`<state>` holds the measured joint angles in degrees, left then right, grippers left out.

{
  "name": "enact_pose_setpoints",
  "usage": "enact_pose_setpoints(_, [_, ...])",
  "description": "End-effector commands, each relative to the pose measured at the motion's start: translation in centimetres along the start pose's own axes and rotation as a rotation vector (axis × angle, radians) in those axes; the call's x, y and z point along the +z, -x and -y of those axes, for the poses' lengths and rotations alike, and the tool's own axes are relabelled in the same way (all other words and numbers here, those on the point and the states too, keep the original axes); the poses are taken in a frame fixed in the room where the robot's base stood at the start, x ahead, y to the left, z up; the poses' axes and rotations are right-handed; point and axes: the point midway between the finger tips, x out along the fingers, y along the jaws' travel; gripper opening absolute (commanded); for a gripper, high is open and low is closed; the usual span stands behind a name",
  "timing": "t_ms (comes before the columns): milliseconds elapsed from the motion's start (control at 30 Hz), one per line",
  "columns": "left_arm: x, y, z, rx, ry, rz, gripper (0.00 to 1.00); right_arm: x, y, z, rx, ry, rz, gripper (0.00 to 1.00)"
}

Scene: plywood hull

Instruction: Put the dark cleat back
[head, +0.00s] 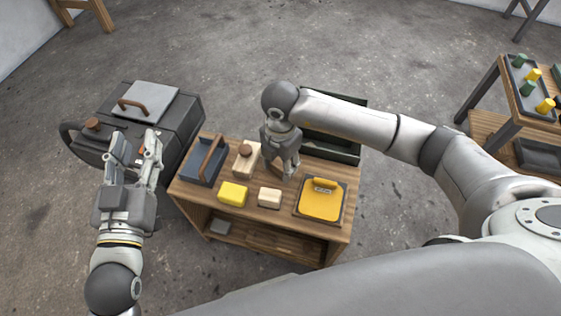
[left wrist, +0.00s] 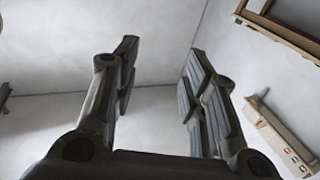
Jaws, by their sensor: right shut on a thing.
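My right gripper (head: 286,172) is low over the wooden bench (head: 262,236), between the light wood block with a round knob (head: 246,161) and the yellow-lidded box (head: 320,204). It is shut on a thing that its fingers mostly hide. A bit of brown shows beside the fingers, and I cannot tell whether this is the dark cleat. I cannot make out the dark cleat anywhere else. My left gripper (head: 136,150) is open and empty, in front of the dark grey chest (head: 170,135). Its parted fingers also show in the left wrist view (left wrist: 160,75).
On the bench are a blue-grey tote (head: 199,172), a yellow block (head: 233,194) and a pale block (head: 270,196). A dark green crate (head: 342,152) stands at the back right. A side table (head: 487,90) with green and yellow pegs stands far right.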

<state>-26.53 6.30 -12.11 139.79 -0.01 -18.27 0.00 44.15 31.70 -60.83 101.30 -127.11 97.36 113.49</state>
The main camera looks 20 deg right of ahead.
Motion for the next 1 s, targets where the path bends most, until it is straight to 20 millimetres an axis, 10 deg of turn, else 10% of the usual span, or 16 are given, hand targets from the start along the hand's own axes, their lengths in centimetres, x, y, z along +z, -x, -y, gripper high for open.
enact_pose_setpoints(200, [-0.1, 0.0, 0.0, 0.001, 0.0, -0.006, 0.4, 0.0, -0.1, 0.0, 0.0, 0.0, 0.0, 0.66])
enact_pose_setpoints(633, [0.0, 0.0, 0.0, 0.0, 0.0, 0.011, 0.4, 0.0, 0.3, 0.0, 0.0, 0.0, 0.0, 0.66])
enact_pose_setpoints(1000, [5.8, 1.8, 0.9, -0.02, -0.004, 0.333, 0.4, 0.0, 4.5, -0.1, 0.003, 0.001, 0.0, 0.66])
